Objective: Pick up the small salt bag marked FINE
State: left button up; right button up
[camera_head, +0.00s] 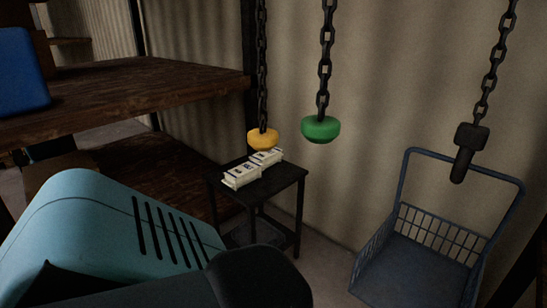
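Two small white packs lie on a small dark side table (285,181) by the wall. The nearer pack (241,175) is at the front left of the tabletop, and the farther pack (266,157) is just behind it to the right. Both have dark print on top, too small to read, so I cannot tell which is marked FINE. Neither of my grippers shows in the head view.
A yellow knob (263,139) and a green knob (320,129) hang on chains near the table. A dark handle (466,155) hangs above a blue wire-sided cart (408,270) at right. Wooden shelves (130,82) holding a blue container (20,70) stand at left.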

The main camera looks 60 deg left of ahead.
aim_at(268, 158)
jog(key=j+z, duration=0.15)
jog(key=j, duration=0.8)
jog(key=k+j+z, duration=0.15)
jog(key=j, duration=1.75)
jog(key=k+j, duration=0.15)
jog(key=j, duration=0.8)
